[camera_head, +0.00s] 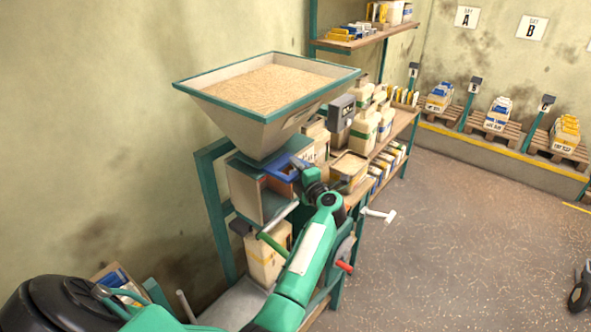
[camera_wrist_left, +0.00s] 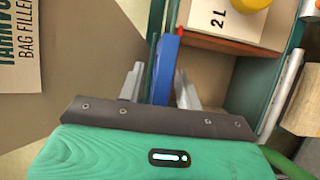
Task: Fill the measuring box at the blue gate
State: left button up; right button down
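The blue gate (camera_head: 284,168) is under the grain hopper (camera_head: 236,110) in the head view. In the left wrist view it is a blue bar (camera_wrist_left: 166,66) standing between the fingers of my left gripper (camera_wrist_left: 160,84). Those fingers are apart, with a visible gap on the left of the bar; contact on the right is unclear. In the head view the left gripper (camera_head: 300,164) is at the gate, partly hidden by its wrist. A pale box marked "2 L" (camera_wrist_left: 212,16) shows beyond the gate, with something yellow at its top. Its fill is unclear. My right gripper is out of view.
An open pale box (camera_head: 349,166) stands on the bench right of the gate, close to my wrist. A red-handled crank (camera_head: 344,267) is beside my forearm.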

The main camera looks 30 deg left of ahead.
pick_arm(q)
grip_shut()
jog(key=shift+d, duration=0.1)
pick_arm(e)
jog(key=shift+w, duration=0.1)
pick_arm(q)
jog(key=shift+d+f, duration=0.1)
jog(key=shift+d, duration=0.25)
jog(key=d, duration=0.4)
jog(key=shift+s, duration=0.2)
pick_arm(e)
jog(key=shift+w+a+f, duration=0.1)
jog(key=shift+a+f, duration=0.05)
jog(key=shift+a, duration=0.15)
pick_arm(q)
jog(key=shift+o, duration=0.3)
grip_release()
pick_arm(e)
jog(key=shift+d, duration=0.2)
